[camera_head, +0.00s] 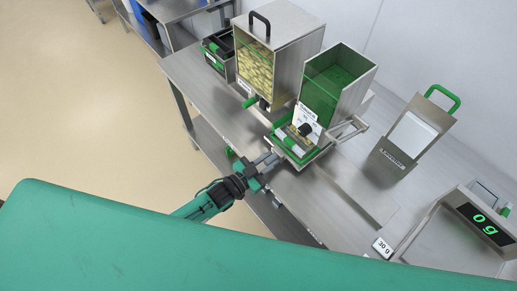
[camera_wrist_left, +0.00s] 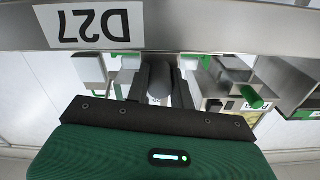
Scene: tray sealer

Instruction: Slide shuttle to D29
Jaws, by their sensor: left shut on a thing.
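My left gripper (camera_head: 266,165) reaches in from the lower left to the front edge of the steel bench. In the left wrist view its fingers (camera_wrist_left: 161,84) are shut on a grey rounded handle. I take this for the shuttle's handle, but the join is hidden. The shuttle (camera_head: 294,151) seems to be the green-edged carriage under the green hopper (camera_head: 337,83). A label reading D27 (camera_wrist_left: 94,26) shows upside down on a steel rail in the left wrist view. Another label (camera_wrist_left: 221,104) there is too small to read fully. I cannot make out D29.
A clear-fronted hopper of yellowish pieces (camera_head: 255,66) stands behind left, beside a dark bin (camera_head: 217,50). A steel stand with a green handle (camera_head: 413,131) and a scale reading 0 g (camera_head: 485,224) are at right. Bare bench (camera_head: 345,190) lies between.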

